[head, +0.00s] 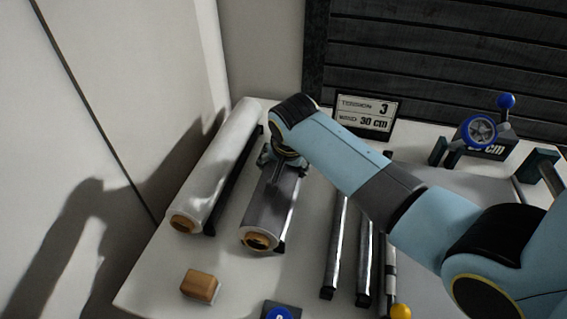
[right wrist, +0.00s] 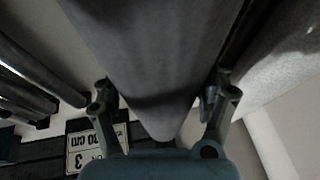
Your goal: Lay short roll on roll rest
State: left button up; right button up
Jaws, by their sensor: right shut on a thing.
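The short grey roll (head: 268,208), with a brown core at its near end, lies lengthwise left of centre in the head view. My right gripper (head: 281,158) reaches down over its far part and is shut on it. In the right wrist view the roll (right wrist: 160,60) runs between the two fingers (right wrist: 160,105). A dark foot of a roll rest (head: 281,246) shows at the roll's near right end; the roll hides most of this rest. I cannot tell whether the roll touches it. My left gripper is not in view.
A longer pale roll (head: 212,170) lies close on the left. A wooden block (head: 201,285) sits in front. A sign (head: 366,117) stands behind, and a blue-knobbed device (head: 480,130) is at the far right.

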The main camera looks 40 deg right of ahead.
jog(key=o, duration=1.6)
jog(key=shift+s, duration=0.1)
jog(key=v, duration=1.2)
